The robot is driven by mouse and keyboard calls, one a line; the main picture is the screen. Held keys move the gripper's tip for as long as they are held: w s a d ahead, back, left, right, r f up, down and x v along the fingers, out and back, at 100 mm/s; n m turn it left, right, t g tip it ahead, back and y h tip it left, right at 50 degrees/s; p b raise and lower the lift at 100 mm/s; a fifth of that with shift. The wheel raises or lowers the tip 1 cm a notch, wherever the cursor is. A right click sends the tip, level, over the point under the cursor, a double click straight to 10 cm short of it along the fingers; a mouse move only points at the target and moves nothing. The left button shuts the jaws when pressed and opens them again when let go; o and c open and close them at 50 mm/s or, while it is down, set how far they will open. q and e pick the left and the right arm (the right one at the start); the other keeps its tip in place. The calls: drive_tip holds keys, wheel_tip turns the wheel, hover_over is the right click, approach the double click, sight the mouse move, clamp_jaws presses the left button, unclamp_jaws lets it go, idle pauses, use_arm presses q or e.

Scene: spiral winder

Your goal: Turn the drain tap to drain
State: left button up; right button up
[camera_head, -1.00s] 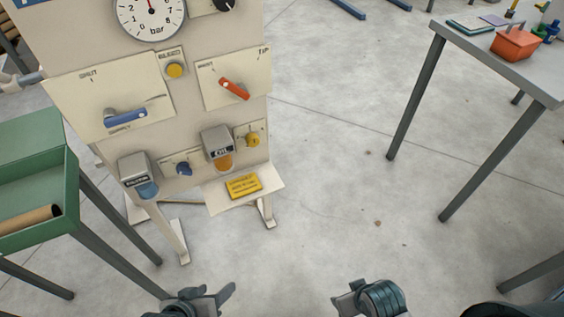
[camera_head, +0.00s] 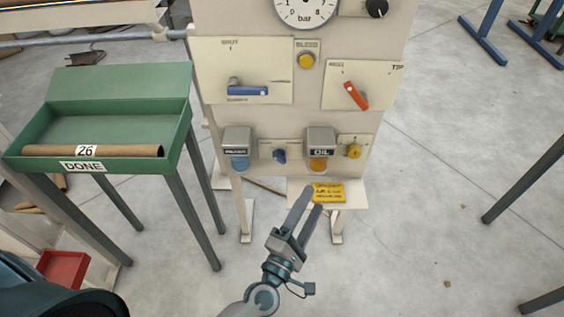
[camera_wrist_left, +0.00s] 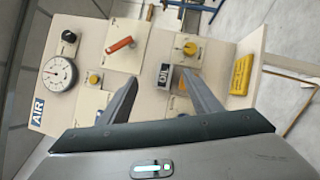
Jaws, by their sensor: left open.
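The valve panel (camera_head: 225,60) stands ahead. I cannot read which label marks the drain tap. My left gripper (camera_head: 313,198) is open and empty, in front of the panel's lower part, appearing below the OIL unit. In the left wrist view, the OIL unit (camera_wrist_left: 164,74) appears between the open fingers (camera_wrist_left: 160,82), with the yellow knob (camera_wrist_left: 190,49) above it. My right gripper is out of view.
Above are a blue lever (camera_head: 248,91), a red lever (camera_head: 356,96), a yellow bleed button (camera_head: 306,61) and a gauge (camera_head: 306,10). A yellow block (camera_head: 328,193) lies on the low shelf. A green DONE tray (camera_head: 120,84) stands left.

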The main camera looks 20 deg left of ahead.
sight(280, 160)
use_arm(q)
drive_tip(key=a+f+n+g+y, duration=0.2)
drive_tip(key=a+f+n+y, duration=0.5)
drive_tip(key=n, duration=0.4)
drive_tip(key=shift+w+a+f+y, duration=0.25)
drive_tip(key=shift+w+a+y, duration=0.2)
drive_tip(key=shift+y, duration=0.65)
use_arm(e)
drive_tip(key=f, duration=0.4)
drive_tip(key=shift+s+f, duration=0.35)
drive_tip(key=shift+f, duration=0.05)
use_arm(q)
drive_tip(key=p+x, duration=0.1)
drive_tip(key=x, duration=1.5)
drive_tip(key=shift+w+a, duration=0.25)
drive_tip(key=shift+w, duration=0.4)
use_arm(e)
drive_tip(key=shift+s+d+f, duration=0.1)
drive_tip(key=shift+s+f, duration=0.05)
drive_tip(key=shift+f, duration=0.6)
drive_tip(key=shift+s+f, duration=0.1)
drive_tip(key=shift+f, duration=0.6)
use_arm(q)
drive_tip(key=c, duration=1)
